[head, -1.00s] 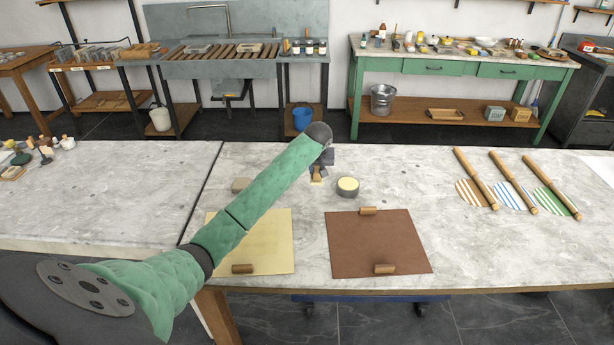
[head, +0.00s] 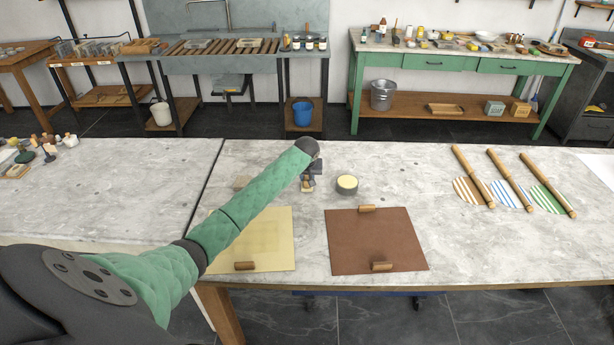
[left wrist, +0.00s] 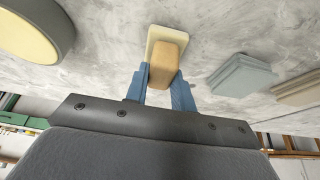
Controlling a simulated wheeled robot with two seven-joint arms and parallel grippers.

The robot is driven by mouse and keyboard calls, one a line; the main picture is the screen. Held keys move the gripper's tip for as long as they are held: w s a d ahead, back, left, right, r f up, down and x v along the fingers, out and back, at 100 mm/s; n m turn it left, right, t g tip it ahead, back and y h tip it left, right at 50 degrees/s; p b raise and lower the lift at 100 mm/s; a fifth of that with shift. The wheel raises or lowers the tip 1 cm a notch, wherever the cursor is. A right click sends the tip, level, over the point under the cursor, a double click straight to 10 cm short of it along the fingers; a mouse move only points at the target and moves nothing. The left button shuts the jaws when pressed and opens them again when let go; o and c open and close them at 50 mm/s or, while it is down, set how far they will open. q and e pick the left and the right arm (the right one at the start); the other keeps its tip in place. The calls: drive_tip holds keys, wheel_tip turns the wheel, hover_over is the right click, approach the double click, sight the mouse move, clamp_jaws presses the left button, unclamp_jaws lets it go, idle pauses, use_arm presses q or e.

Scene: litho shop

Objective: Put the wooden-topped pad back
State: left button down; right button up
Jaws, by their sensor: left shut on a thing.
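The wooden-topped pad (left wrist: 166,55) has a tan wooden block on a cream base. In the left wrist view my left gripper (left wrist: 161,80) is shut on its wooden block, with a blue finger on each side. In the head view my left gripper (head: 308,182) is low over the far part of the marble-topped table, left of a round tin; the pad is small and partly hidden there. I cannot tell whether the pad's base touches the table. My right gripper is not in view.
The round tin with a cream filling (head: 347,185) stands close on the right. A grey block (left wrist: 241,75) and a beige block (left wrist: 298,90) lie on the other side. A yellow sheet (head: 265,240) and a brown sheet (head: 376,238) lie nearer. Rolling sticks (head: 510,182) lie far right.

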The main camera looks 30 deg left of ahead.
use_arm(q)
drive_tip(key=c, duration=1.2)
unclamp_jaws()
drive_tip(key=shift+f, duration=0.1)
drive_tip(key=shift+o, duration=0.2)
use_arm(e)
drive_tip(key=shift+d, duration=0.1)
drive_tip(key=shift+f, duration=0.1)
use_arm(q)
drive_tip(key=shift+r, duration=0.3)
drive_tip(key=b+v, duration=0.3)
drive_tip(key=v, duration=0.8)
drive_tip(key=shift+r, duration=0.3)
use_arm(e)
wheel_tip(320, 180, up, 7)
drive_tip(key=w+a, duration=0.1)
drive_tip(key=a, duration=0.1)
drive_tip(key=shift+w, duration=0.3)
use_arm(q)
drive_tip(key=shift+s+d, duration=0.15)
